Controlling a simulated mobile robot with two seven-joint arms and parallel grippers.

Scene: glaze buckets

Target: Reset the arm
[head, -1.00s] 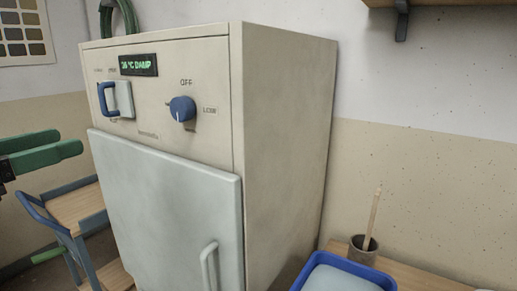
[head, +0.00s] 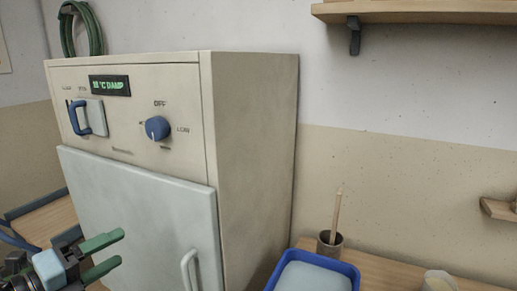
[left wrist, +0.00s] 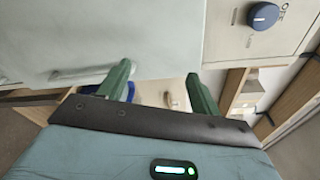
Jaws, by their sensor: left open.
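My left gripper (head: 112,254) is open and empty in the lower left of the head view, in front of the cabinet's pale door (head: 140,215). Its two green fingers point to the right and stand apart. In the left wrist view the open fingers (left wrist: 160,85) show with nothing between them, and the door (left wrist: 110,40) and the blue knob (left wrist: 263,15) lie beyond. My right gripper is in neither current view.
The cream cabinet (head: 250,150) has a blue knob (head: 157,128), a blue-handled switch (head: 93,117) and a lit display (head: 110,85). A blue tray (head: 350,275) and a cup with a stick (head: 330,243) stand at lower right. A wooden trolley (head: 45,222) is at left.

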